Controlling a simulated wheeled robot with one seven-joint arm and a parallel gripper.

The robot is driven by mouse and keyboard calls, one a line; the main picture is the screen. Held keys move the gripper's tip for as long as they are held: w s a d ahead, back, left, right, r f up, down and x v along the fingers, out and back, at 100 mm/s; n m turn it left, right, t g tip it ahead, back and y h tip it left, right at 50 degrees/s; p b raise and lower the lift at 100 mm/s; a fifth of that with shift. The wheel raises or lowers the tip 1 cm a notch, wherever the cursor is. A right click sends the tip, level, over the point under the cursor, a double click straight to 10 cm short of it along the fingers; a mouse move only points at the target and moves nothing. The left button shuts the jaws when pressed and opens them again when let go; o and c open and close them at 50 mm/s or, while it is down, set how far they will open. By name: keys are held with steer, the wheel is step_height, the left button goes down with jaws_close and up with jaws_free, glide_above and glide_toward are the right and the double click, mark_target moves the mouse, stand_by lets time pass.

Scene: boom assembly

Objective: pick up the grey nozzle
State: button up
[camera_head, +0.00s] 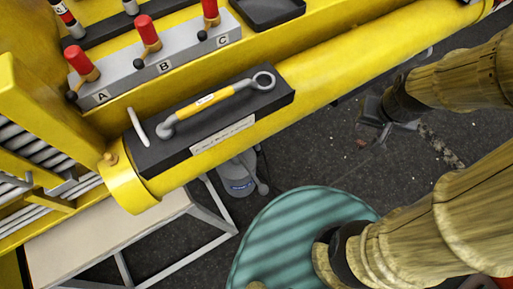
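A short grey cylinder with a dark band, which looks like the grey nozzle (130,6), stands in the black rack (100,32) at the top left, cut by the picture's edge. A red-topped piece with a white label (66,18) stands at the rack's left end. The dark end of my arm, which appears to be my gripper (373,111), is at the right, beyond the yellow boom and well apart from the rack. Its fingers are too small and dark to read.
A grey block (178,60) with red-topped pieces at A, B and C lies before the rack. A yellow-handled wrench (215,99) lies on a black holder on the yellow boom (345,62). An empty-looking black tray (268,10) is at the top.

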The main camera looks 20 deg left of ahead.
steer(key=w+a+f+m+t+b, duration=0.1)
steer(key=w+f+b, duration=0.2)
steer(key=f+b, duration=1.9)
steer(key=w+a+f+m+b, duration=0.1)
steer(key=w+a+f+b, duration=0.1)
steer(key=f+b, duration=1.95)
steer(key=w+a+f+m+t+y+p, duration=0.1)
steer(key=w+a+f+m+y, duration=0.2)
steer(key=a+f+m, duration=0.35)
steer(key=w+a+f+m+t+y+p, duration=0.1)
steer(key=w+a+f+m+y, duration=0.15)
steer(key=a+f, duration=0.65)
steer(key=s+a+f+m+t, duration=0.2)
steer(key=a+f+m+t, duration=0.1)
steer(key=m, duration=0.6)
steer(key=s+a+f+m+t+y, duration=0.1)
steer(key=s+a+f+m+t, duration=0.1)
steer(key=f+m, duration=0.4)
steer(key=a+m+t, duration=0.1)
steer(key=a+m, duration=0.1)
steer(key=m, duration=0.1)
steer(key=shift+f+m, duration=0.3)
steer(key=shift+m, duration=0.1)
steer(key=shift+y, duration=0.25)
